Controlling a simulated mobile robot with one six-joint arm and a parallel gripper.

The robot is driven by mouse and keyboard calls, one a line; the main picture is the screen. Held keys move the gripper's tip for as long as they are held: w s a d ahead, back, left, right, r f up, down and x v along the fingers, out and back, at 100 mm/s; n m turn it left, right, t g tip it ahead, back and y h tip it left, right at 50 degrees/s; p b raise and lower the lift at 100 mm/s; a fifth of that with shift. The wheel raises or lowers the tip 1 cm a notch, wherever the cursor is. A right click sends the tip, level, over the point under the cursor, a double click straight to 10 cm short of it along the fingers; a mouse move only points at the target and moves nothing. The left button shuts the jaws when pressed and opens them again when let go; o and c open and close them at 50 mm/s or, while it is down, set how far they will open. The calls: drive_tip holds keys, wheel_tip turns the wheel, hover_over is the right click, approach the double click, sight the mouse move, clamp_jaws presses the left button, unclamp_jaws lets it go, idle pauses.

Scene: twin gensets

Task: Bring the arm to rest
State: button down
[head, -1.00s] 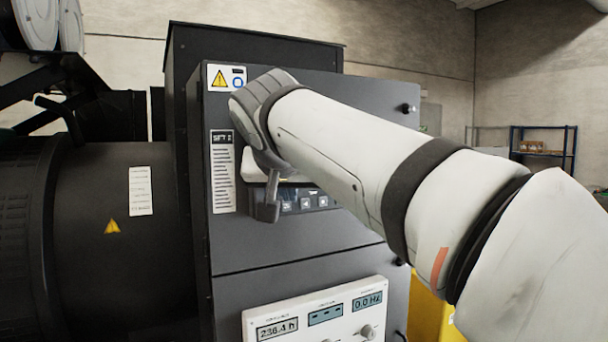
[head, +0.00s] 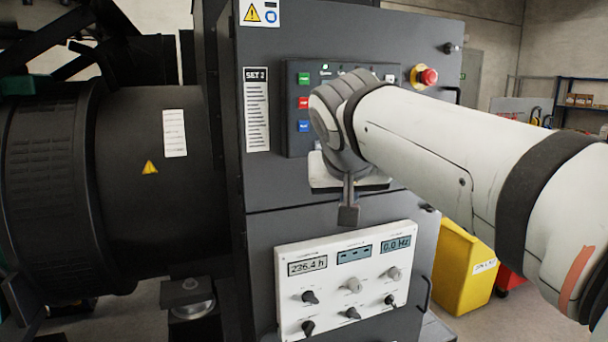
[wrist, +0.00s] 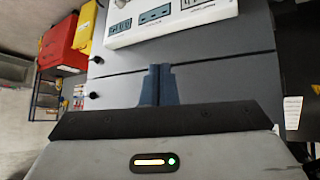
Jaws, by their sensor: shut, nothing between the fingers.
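My arm reaches in from the right in the head view, across the front of the dark genset cabinet (head: 340,40). My gripper (head: 349,216) hangs downward in front of the cabinet, just above the white meter panel (head: 330,289). In the wrist view my gripper (wrist: 160,70) shows two dark blue fingers pressed together with nothing between them. They point toward the white meter panel (wrist: 175,22). Whether the fingertips touch the cabinet face cannot be told, but no contact shows.
The button panel (head: 300,138) with green, red and blue buttons is partly behind my wrist. A red emergency stop (head: 427,77) sticks out above my forearm. A yellow bin (head: 463,268) stands right of the cabinet. A black generator housing (head: 150,215) fills the left.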

drive_tip(key=s+d+f+g, duration=0.1)
drive_tip(key=s+d+f, duration=0.1)
drive_tip(key=s+f, duration=0.3)
drive_tip(key=s+d+f+g+y, duration=0.1)
drive_tip(key=s+f, duration=0.5)
drive_tip(key=f, duration=0.6)
drive_tip(key=s+d+f+g, duration=0.3)
drive_tip(key=s+f, duration=0.3)
drive_tip(key=f, duration=0.3)
drive_tip(key=shift+s+f+n+y, duration=0.2)
drive_tip(key=shift+s+n+y, duration=0.05)
drive_tip(key=shift+n+y, duration=0.15)
drive_tip(key=shift+d, duration=0.1)
